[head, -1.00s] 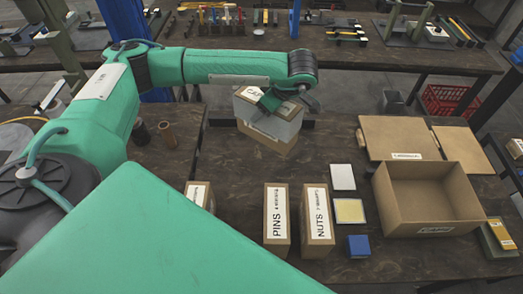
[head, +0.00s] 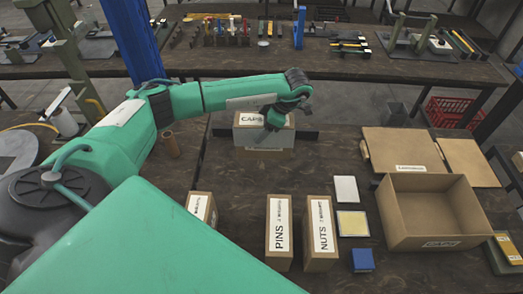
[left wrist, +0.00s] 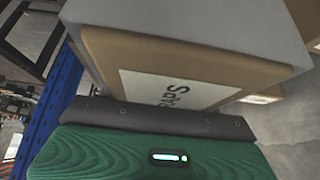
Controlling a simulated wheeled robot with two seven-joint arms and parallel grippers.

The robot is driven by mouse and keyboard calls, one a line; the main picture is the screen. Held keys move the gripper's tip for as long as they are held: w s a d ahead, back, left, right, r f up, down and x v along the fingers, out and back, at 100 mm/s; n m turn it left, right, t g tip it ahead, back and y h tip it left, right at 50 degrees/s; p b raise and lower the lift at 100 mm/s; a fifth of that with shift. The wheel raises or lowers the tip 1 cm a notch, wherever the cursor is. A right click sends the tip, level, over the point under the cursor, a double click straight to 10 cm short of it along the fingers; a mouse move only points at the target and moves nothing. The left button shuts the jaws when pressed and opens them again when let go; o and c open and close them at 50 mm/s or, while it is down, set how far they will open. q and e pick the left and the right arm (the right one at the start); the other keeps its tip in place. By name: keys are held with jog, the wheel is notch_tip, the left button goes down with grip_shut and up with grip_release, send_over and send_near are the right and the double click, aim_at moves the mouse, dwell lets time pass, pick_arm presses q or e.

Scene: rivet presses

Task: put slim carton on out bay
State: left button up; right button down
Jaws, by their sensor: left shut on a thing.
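My left gripper (head: 275,117) is shut on a brown carton labelled CAPS (head: 251,118), at the far middle of the near table. A grey band covers part of the carton's side. The carton also shows in the left wrist view (left wrist: 120,52), against the gripper's dark plate. I cannot tell whether its bottom touches the table. I cannot make out which spot is the out bay. My right gripper is not in view.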

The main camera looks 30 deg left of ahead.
aim_at(262, 150)
pick_arm(q)
notch_tip(262, 150, down, 5)
jog(key=shift+r, duration=0.1)
notch_tip(262, 150, down, 6)
jog(key=shift+r+p, duration=0.25)
jog(key=shift+p, duration=0.3)
jog(key=shift+f, duration=0.3)
jog(key=shift+f, duration=0.15)
jog(key=o, duration=1.7)
